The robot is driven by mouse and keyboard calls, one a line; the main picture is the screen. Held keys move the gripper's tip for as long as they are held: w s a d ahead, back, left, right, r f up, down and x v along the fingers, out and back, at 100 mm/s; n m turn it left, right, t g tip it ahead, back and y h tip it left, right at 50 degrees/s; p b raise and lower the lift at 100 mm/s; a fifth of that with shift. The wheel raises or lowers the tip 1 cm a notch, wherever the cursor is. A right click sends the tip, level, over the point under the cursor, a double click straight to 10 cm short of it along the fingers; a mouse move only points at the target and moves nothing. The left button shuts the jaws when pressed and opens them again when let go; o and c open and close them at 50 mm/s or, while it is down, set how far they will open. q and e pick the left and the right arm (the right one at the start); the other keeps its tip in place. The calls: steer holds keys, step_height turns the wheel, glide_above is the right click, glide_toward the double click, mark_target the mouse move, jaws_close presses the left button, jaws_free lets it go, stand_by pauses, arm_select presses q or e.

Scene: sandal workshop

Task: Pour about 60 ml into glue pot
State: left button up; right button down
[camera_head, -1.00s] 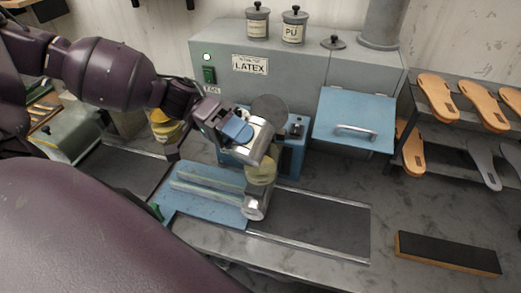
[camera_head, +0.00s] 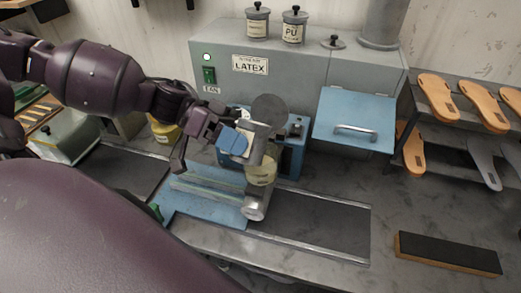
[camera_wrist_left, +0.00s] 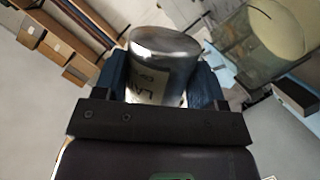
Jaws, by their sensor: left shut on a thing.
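My left gripper (camera_head: 246,139), with blue fingertips, is shut on a shiny metal can (camera_head: 259,145). In the left wrist view the can (camera_wrist_left: 163,62) sits between the fingers and has a pale, partly hidden label. The can is tilted in the head view, above and partly in front of a pale yellow, see-through pot (camera_head: 262,171), which looks like the glue pot. That pot (camera_wrist_left: 292,28) also shows at the top right of the wrist view. I cannot see the liquid level or any stream. My right gripper is not in view.
A dark round disc (camera_head: 269,108) stands behind the can. The grey LATEX cabinet (camera_head: 225,52) is behind, the sandal rack (camera_head: 456,130) right. A black-topped block (camera_head: 446,254) lies front right.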

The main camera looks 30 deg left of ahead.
mark_target(233, 156)
arm_select(q)
steer(key=shift+s+f, duration=0.1)
stand_by(0.5)
steer(key=shift+s+d+f+m+t+b, duration=0.2)
steer(key=shift+s+f+m+t, duration=0.15)
steer(key=shift+s+m, duration=0.4)
steer(key=shift+s+d+f+m+t+b, duration=0.15)
steer(key=shift+s+f+m+t, duration=0.1)
steer(key=shift+s+f+m, duration=0.35)
step_height(233, 156, down, 6)
steer(key=s+m+t+b, duration=0.1)
steer(key=s+m, duration=0.2)
steer(key=shift+d+r, duration=0.15)
steer(key=shift+r, duration=0.1)
steer(key=shift+m, duration=0.25)
